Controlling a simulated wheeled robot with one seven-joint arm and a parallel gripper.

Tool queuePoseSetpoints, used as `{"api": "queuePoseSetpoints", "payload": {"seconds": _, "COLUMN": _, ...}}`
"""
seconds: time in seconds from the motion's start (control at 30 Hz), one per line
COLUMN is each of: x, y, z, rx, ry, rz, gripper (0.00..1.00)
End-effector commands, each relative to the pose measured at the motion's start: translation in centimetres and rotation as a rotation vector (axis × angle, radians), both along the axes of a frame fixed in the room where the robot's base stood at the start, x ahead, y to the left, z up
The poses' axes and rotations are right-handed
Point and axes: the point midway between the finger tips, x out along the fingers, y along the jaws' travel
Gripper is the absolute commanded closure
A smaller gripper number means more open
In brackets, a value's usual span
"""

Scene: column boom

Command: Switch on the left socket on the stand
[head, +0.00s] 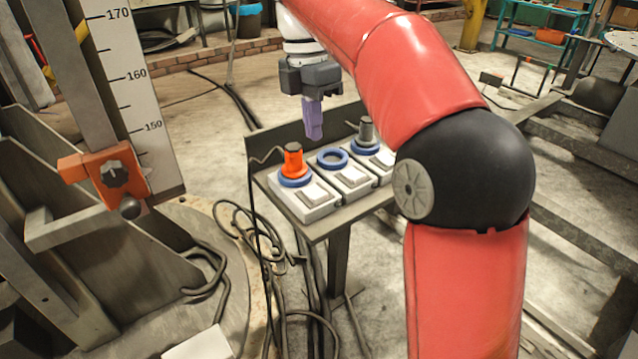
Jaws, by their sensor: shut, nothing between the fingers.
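The stand (333,220) is a grey metal shelf with a raised back edge and a post below. It bears three white sockets in a row. I cannot tell which way the rocker is tipped. The middle socket (352,190) has an empty blue ring. The right socket (373,167) holds a grey plug (366,131) and is partly hidden by my arm.
Black cables (262,235) hang and coil on the floor left of the stand. A column with a printed scale (130,100) and an orange clamp (105,178) stands at the left. Metal frames (575,225) lie at the right. The space above the left socket's rocker looks clear.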

Motion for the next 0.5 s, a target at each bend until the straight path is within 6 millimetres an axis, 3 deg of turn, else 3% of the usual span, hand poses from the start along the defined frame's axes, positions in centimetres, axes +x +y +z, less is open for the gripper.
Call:
{"api": "queuePoseSetpoints", "payload": {"seconds": 0.2, "x": -0.6, "y": -0.4, "z": -5.2, "rx": -0.002, "ry": 0.002, "rz": 0.000, "gripper": 1.00}}
{"api": "queuePoseSetpoints", "payload": {"seconds": 0.5, "x": -1.1, "y": -0.7, "z": -10.3, "rx": 0.000, "ry": 0.000, "rz": -0.001, "gripper": 1.00}}
